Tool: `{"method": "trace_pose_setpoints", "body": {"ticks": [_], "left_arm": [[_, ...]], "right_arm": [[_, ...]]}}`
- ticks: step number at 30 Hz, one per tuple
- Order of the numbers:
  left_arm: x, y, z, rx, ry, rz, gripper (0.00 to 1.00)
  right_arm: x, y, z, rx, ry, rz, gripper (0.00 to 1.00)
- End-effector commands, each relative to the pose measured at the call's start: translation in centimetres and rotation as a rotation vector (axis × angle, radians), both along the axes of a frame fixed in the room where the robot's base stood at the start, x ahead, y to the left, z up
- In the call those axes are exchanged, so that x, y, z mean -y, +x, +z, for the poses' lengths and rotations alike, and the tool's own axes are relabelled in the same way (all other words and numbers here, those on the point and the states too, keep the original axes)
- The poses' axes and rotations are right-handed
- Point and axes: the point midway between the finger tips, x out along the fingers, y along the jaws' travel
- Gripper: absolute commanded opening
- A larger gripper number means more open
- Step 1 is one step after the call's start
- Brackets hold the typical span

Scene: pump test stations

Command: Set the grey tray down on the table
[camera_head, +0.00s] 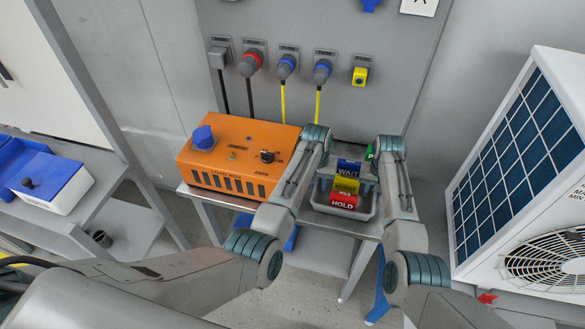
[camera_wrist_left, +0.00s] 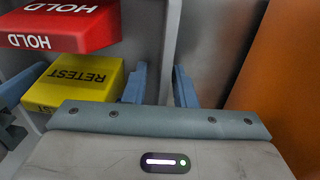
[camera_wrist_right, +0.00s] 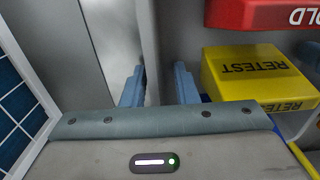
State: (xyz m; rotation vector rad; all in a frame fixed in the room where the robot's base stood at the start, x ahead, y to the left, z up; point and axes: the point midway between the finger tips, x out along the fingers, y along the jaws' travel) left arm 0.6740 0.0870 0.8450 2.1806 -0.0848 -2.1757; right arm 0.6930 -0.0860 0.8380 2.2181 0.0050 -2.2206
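The grey tray (camera_head: 341,208) is at the right part of the metal table (camera_head: 335,226), beside the orange box. It looks level; I cannot tell whether its underside touches the table. It holds a blue WAIT block (camera_head: 348,168), a yellow block (camera_head: 346,185) marked RETEST in the wrist views, and a red HOLD block (camera_head: 343,201). My left gripper (camera_wrist_left: 160,88) has its fingers close on either side of the tray's left wall. My right gripper (camera_wrist_right: 159,88) has its fingers likewise on the right wall. In the head view my arms hide both fingertips.
The orange box (camera_head: 235,150) fills the table's left part. Behind stands a grey panel (camera_head: 300,30) with plugs and hanging cables. A white unit with a dark grid and fan (camera_head: 520,170) stands at right. A shelf with a blue-lidded bin (camera_head: 55,185) is at left.

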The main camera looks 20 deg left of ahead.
Motion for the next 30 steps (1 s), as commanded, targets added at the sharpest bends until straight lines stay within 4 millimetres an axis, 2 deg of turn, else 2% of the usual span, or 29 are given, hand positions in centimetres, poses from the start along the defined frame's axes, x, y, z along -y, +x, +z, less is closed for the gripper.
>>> {"method": "trace_pose_setpoints", "body": {"ticks": [5, 8, 21, 25, 30], "left_arm": [[-0.1, 0.0, 0.1, -0.001, 0.001, 0.000, 0.24], [-0.1, 0.0, 0.9, 0.001, 0.001, 0.000, 0.24], [-0.8, 0.0, 9.5, 0.003, 0.000, 0.000, 0.24], [-0.9, 0.0, 11.1, 0.002, 0.000, 0.000, 0.24], [-1.0, -0.1, 11.9, 0.000, 0.000, 0.000, 0.24]], "right_arm": [[0.0, 0.0, 0.0, 0.001, 0.000, 0.000, 0.27], [0.0, 0.1, 0.1, 0.001, 0.000, 0.000, 0.27], [0.0, 0.1, 0.1, 0.002, 0.000, -0.001, 0.27], [0.0, 0.1, 0.1, 0.002, 0.000, -0.001, 0.27], [0.0, 0.1, 0.5, 0.003, 0.000, -0.001, 0.27]]}}
